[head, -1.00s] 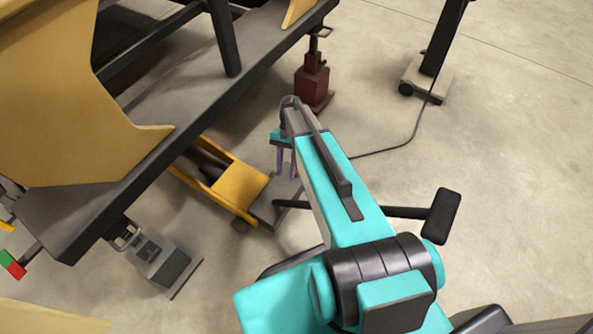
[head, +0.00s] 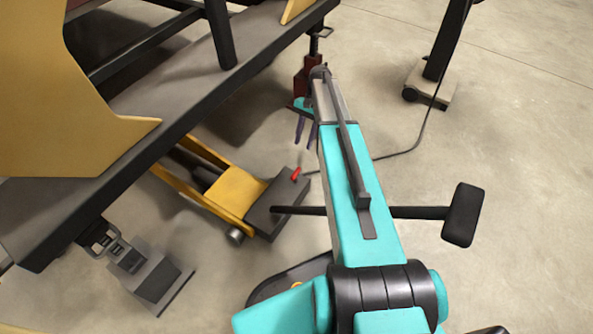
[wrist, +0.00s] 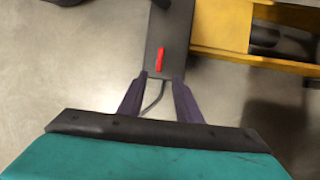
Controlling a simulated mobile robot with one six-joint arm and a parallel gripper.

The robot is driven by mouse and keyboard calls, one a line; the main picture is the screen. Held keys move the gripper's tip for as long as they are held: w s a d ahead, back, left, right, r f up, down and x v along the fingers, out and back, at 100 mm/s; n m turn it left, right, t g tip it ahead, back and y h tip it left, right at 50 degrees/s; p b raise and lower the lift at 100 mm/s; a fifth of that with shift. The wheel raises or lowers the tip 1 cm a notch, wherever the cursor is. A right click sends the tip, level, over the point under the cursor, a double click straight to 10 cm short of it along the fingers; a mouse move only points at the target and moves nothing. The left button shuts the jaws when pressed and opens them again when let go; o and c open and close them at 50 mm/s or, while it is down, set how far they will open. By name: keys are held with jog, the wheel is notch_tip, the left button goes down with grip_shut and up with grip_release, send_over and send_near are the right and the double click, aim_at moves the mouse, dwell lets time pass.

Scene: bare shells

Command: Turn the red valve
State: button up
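The red valve (head: 296,174) is a small red lever on the dark end block (head: 272,209) of a yellow floor jack. In the wrist view the red valve (wrist: 161,59) lies ahead of the fingertips, centred between them. My gripper (head: 305,143) shows in the head view beyond the valve, apart from it, with two purple fingers hanging down.
The yellow jack (head: 236,190) reaches under a large dark-edged frame with tan panels (head: 80,110). A long black handle (head: 420,212) crosses beneath my arm. A dark red stand (head: 304,82) and a grey stand (head: 150,277) support the frame. A cable (head: 412,148) trails across open floor at right.

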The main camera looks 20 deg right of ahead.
aim_at(296, 171)
jog(key=b+x, duration=0.4)
jog(key=x, duration=0.9)
jog(key=shift+a+f, duration=0.15)
jog(key=shift+f, duration=0.2)
grip_shut()
